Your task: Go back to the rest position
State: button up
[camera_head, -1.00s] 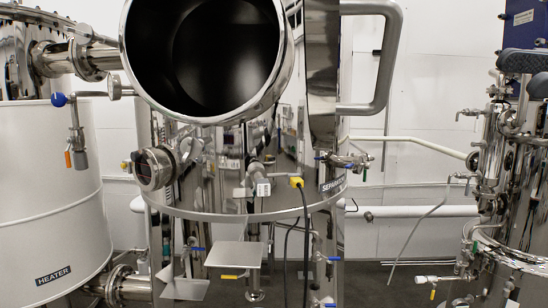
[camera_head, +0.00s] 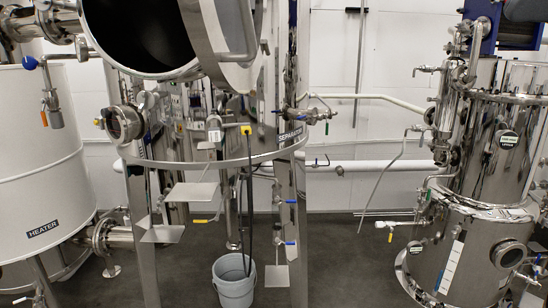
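My gripper is not clearly seen in the head view. A dark rounded shape (camera_head: 527,10) is cut off at the top right corner, and I cannot tell what it is. The shiny steel separator tank (camera_head: 180,135) stands at left of centre. Its round opening (camera_head: 135,35) is dark inside and uncovered on the left. The round steel hatch door (camera_head: 217,35), with a bar handle (camera_head: 249,30), stands ajar and overlaps the opening's right side.
A white heater tank (camera_head: 40,150) stands at the left. A grey bucket (camera_head: 234,284) is on the floor under the separator. Another steel vessel (camera_head: 480,160) with pipes and valves stands at the right. Dark floor (camera_head: 345,255) between the tanks is clear.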

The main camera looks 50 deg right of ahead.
jog(key=w+a+m+h, duration=0.2)
jog(key=w+a, duration=0.3)
jog(key=a, duration=0.4)
jog(key=w+a+m+h, duration=0.2)
jog(key=w+a+h, duration=0.1)
jog(key=w+a, duration=0.4)
jog(key=w+a+f+m+g+h, duration=0.1)
jog(key=w+a+f+m+h, duration=0.2)
jog(key=w+a+f, duration=0.45)
jog(key=w+a+f+m+g+h, duration=0.1)
jog(key=w+a+f+m, duration=0.1)
jog(key=w+f, duration=0.4)
jog(key=w+a+f+m+g+h, duration=0.2)
jog(key=w+a+f+m, duration=0.1)
jog(key=f, duration=0.6)
notch_tip(320, 180, down, 18)
jog(key=w+d+m+g+h, duration=0.1)
jog(key=d+m+g, duration=0.1)
jog(key=m, duration=0.1)
jog(key=shift+w+d+m+h, duration=0.15)
jog(key=shift+m+h, duration=0.25)
